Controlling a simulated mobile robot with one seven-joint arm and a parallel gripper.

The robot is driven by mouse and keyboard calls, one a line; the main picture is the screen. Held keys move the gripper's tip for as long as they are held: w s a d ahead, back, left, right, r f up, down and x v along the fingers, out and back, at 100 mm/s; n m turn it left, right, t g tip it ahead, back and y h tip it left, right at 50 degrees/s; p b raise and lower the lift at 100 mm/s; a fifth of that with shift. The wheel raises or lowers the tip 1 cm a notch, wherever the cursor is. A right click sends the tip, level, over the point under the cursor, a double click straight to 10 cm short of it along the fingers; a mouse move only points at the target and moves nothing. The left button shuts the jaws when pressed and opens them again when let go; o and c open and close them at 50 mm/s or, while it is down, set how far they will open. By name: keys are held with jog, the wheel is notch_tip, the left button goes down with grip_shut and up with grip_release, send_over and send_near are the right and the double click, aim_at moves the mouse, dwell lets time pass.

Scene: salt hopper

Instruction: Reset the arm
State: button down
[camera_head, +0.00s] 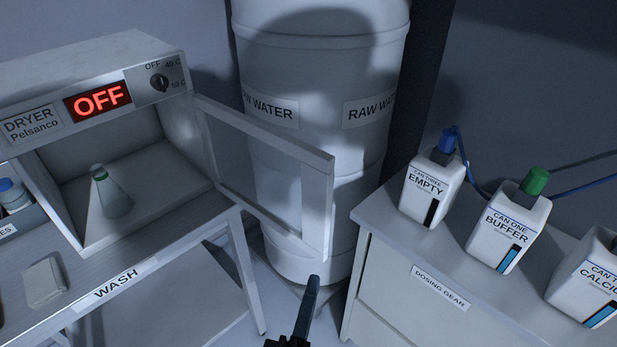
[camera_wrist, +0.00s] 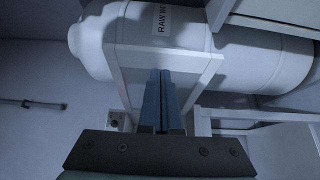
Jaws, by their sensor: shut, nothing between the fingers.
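My gripper (camera_head: 311,288) shows at the bottom middle of the head view, in front of the gap between the wash bench and the dosing cabinet. In the wrist view my gripper (camera_wrist: 160,80) has its two blue-grey fingers side by side and shut, with nothing between them. The fingers point toward the open dryer door (camera_wrist: 125,62) and the raw water barrel (camera_wrist: 240,60). I cannot tell the exact distance to either. The rest of my arm is mostly out of the head view.
The dryer (camera_head: 62,75) reads OFF; its framed door (camera_head: 318,205) stands open toward the barrel (camera_head: 320,85). A flask (camera_head: 117,202) is inside. The wash bench (camera_head: 185,262) is left. The dosing cabinet (camera_head: 385,240) bears cans EMPTY (camera_head: 420,203), BUFFER (camera_head: 500,225) and one partly cut off (camera_head: 590,275).

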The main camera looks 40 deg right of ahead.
jog(key=shift+s, duration=0.25)
